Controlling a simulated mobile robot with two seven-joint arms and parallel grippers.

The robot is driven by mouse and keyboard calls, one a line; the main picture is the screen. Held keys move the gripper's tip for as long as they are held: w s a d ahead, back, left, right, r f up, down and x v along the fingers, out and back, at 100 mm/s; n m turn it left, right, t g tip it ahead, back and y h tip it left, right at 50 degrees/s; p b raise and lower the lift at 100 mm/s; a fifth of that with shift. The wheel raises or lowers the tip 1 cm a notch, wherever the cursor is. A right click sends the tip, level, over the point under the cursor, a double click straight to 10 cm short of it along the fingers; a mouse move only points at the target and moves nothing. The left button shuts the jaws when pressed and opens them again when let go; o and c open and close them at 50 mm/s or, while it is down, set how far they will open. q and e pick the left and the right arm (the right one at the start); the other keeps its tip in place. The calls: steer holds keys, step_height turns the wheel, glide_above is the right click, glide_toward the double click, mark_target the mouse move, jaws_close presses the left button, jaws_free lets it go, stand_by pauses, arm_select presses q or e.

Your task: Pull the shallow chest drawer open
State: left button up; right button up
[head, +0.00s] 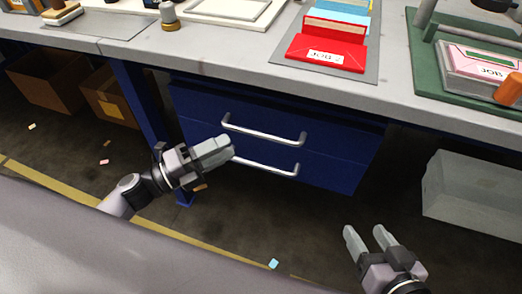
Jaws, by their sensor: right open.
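A blue drawer chest (340,168) hangs under the workbench, with two drawer fronts, one above the other. The upper drawer has a silver bar handle (262,134). The lower drawer has a similar bar handle (268,166). Both drawers look closed. My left gripper (228,147) is in front of the chest, its fingertips by the left ends of the two handles, overlapping the lower one's end in the picture. Contact cannot be told. Its fingers lie close together, and whether they are apart is unclear. My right gripper (367,233) is open and empty, low at the right, away from the chest.
The grey workbench top (225,62) overhangs the chest. It carries a red job folder (325,52) and a green fixture (428,72). A translucent bin (470,195) stands right of the chest. Cardboard boxes (108,97) are at the left. The floor before the chest is mostly clear.

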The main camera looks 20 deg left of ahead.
arm_select(q)
steer(key=w+d+m, duration=0.1)
steer(key=w+d, duration=0.4)
steer(key=shift+d+r+g+h+b, duration=0.2)
steer(key=shift+d+g+h+b, duration=0.1)
steer(key=shift+h+b, duration=0.1)
jaws_close()
